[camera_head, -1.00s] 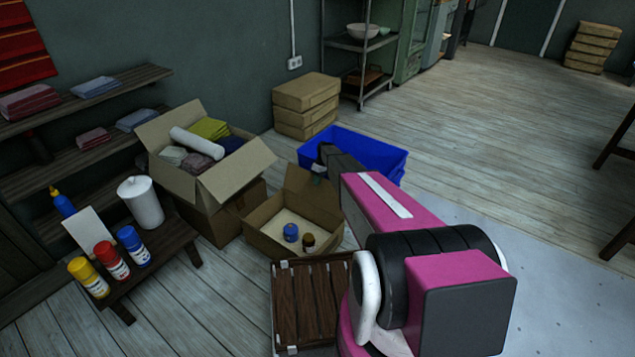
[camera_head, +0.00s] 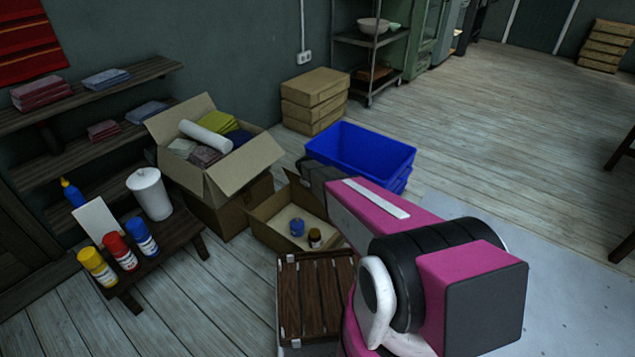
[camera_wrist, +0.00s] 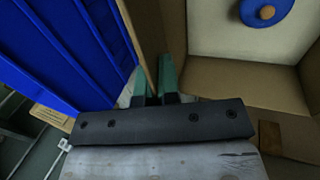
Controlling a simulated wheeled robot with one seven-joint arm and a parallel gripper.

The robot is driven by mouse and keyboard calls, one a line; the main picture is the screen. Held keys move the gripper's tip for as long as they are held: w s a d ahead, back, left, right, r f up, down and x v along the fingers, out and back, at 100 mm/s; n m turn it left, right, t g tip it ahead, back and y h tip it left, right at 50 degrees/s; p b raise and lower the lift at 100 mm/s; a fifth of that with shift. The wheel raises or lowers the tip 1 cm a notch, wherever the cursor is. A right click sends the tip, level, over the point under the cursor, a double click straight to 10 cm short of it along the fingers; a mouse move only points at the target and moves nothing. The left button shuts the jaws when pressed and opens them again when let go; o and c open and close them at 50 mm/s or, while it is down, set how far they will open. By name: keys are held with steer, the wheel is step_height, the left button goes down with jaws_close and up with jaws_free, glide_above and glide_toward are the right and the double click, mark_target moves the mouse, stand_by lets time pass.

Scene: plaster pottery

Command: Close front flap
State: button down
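In the head view my fingertips are hidden.
A blue crate (camera_head: 362,150) stands close behind the flap. A fuller cardboard box (camera_head: 235,165) is to the left, a slatted wooden crate (camera_head: 315,290) in front. A low bench (camera_head: 180,250) with bottles stands at left.

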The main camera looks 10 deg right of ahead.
steer(key=shift+s+a+f+t+h, duration=0.95)
steer(key=shift+s+a+f, duration=0.05)
steer(key=shift+f, duration=0.7)
steer(key=shift+s+a+f+t+h, duration=0.9)
steer(key=shift+s+a+f, duration=0.1)
steer(key=shift+f, duration=0.7)
steer(key=shift+s+a+f+t+h, duration=0.95)
steer(key=shift+s+f, duration=0.05)
steer(key=shift+f, duration=0.7)
steer(key=shift+s+f, duration=0.1)
steer(key=shift+f, duration=1.35)
steer(key=c, duration=1.3)
jaws_free()
steer(key=shift+c, duration=0.2)
steer(key=shift+r, duration=0.15)
